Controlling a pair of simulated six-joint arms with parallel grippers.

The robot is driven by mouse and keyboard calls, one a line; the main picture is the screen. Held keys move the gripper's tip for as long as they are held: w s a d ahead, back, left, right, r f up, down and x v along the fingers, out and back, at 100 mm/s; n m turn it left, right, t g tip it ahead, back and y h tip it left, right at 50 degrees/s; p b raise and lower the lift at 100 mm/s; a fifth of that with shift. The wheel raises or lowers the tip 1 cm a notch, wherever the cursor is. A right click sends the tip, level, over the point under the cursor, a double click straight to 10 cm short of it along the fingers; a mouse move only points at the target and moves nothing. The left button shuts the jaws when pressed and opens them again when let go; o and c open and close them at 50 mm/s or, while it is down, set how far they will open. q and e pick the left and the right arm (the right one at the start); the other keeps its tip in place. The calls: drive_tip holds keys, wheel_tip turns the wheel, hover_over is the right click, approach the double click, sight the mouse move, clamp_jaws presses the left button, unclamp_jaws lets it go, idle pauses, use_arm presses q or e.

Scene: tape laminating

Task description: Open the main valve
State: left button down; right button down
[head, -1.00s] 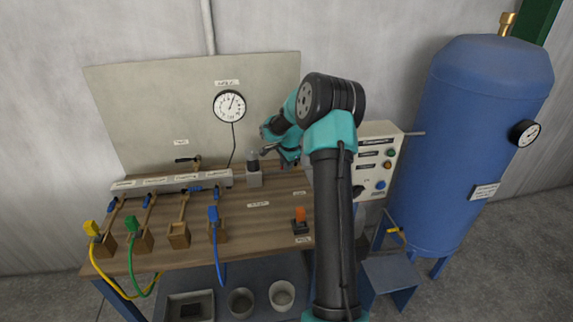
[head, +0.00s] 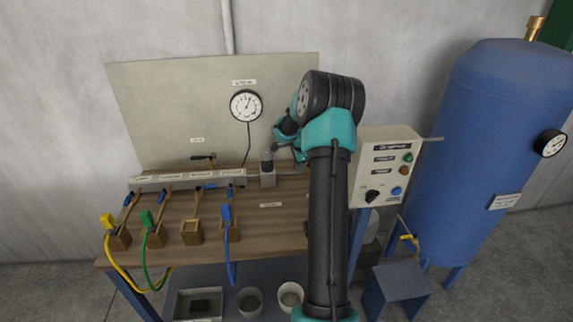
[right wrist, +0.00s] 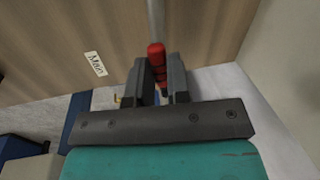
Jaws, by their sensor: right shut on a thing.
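In the right wrist view, a red valve handle (right wrist: 156,57) sits at the end of a thin grey pipe (right wrist: 155,17). A white label (right wrist: 95,63) reading "Main" lies on the wood beside it. My right gripper (right wrist: 160,76) is shut on the red handle, one dark finger on each side. In the head view my right arm reaches over the right end of the workbench (head: 270,228) and hides the red handle. My left gripper is in neither view.
A white control box (head: 398,150) with buttons and a black knob stands right of my arm. A blue tank (head: 480,150) is farther right. Yellow, green and blue hoses hang at the bench's left. A round gauge (head: 246,105) is on the back panel.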

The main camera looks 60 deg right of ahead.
drive_tip(key=c, duration=1.1)
unclamp_jaws()
drive_tip(key=r, duration=0.5)
drive_tip(key=s+a+r, duration=0.1)
drive_tip(key=r, duration=0.5)
drive_tip(key=s+a+r, duration=0.1)
drive_tip(key=r, duration=0.5)
drive_tip(key=shift+s+a, duration=0.15)
drive_tip(key=shift+a, duration=0.1)
